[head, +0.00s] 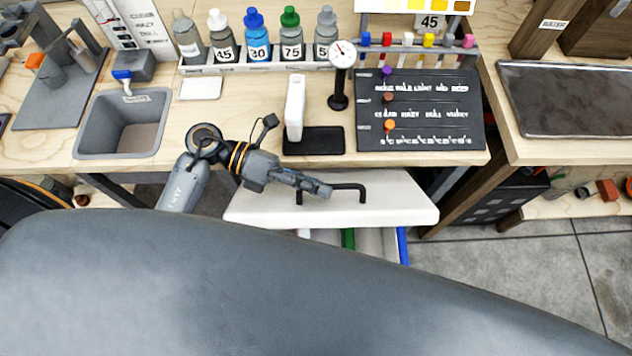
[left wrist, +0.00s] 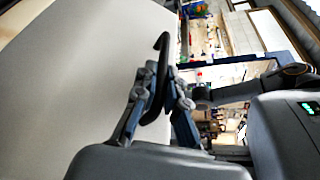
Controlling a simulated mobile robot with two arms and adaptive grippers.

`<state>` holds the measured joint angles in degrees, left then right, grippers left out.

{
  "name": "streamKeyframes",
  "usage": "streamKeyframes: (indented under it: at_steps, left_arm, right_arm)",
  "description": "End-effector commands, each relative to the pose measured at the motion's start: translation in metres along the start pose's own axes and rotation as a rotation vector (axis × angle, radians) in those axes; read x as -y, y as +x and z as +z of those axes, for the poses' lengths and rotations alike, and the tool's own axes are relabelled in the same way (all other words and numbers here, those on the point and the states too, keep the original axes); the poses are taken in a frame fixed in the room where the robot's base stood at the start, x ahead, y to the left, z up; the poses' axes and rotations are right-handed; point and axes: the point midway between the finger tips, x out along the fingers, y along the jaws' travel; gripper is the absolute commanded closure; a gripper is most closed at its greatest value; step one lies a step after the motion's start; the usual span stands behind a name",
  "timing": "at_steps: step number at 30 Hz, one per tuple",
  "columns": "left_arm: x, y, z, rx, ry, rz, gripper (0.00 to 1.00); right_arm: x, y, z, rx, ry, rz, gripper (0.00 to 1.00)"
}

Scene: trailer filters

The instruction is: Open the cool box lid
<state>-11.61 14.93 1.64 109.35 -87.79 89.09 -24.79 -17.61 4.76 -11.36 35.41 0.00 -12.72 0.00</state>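The white cool box lid (head: 265,205) shows in front of the bench in the head view, with a black bar handle (head: 350,188) on it. Its near edge is partly hidden by a large grey surface. White, green and blue strips show just below the lid; I cannot tell how far it is raised. My left gripper (head: 325,190) is at the handle. In the left wrist view, the handle (left wrist: 160,52) passes between the closed-in fingers (left wrist: 165,85), beside the pale lid (left wrist: 85,80). My right gripper is not in view.
Open floor (head: 510,270) shows at the right.

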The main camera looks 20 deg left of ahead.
Motion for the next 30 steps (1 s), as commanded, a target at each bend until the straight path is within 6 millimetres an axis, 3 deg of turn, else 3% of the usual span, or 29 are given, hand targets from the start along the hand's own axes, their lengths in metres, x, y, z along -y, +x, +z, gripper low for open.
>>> streamKeyframes:
  at_steps: [11, 22, 30]
  left_arm:
    - [-0.001, -0.002, 0.005, 0.000, -0.015, -0.006, 1.00]
    - [-0.021, -0.032, 0.076, 0.006, -0.277, -0.111, 1.00]
    - [-0.027, -0.038, 0.090, 0.005, -0.349, -0.135, 1.00]
  right_arm:
    - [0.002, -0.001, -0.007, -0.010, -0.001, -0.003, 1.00]
    - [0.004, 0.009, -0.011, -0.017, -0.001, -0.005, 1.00]
    - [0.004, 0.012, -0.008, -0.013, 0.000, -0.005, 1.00]
